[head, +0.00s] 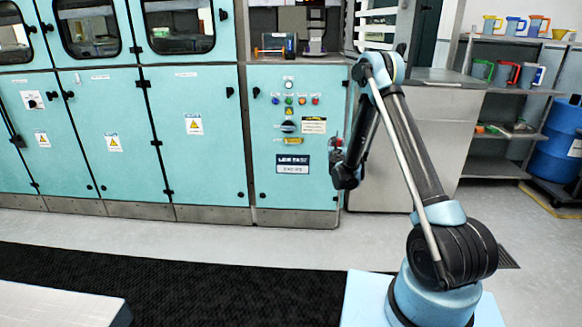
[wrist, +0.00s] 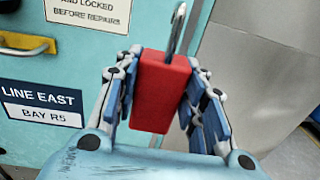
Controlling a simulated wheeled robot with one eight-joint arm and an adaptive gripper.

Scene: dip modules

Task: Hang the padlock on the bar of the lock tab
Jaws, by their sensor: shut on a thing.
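My gripper (wrist: 163,80) is shut on a red padlock (wrist: 160,98) in the wrist view. In the head view my gripper (head: 338,150) is at the right edge of the teal control panel, and only a speck of red shows there. A yellow bar-like part (head: 293,141), which looks like the lock tab, is on the panel below the black rotary switch. It also shows at the left edge of the wrist view (wrist: 25,97), to the left of the padlock and apart from it.
The teal cabinets (head: 110,130) line the wall on the left. A grey metal cabinet (head: 390,165) stands right of the panel. Shelves with jugs (head: 510,73) and a blue drum (head: 562,150) are at the far right. A black mat (head: 200,285) lies on the floor.

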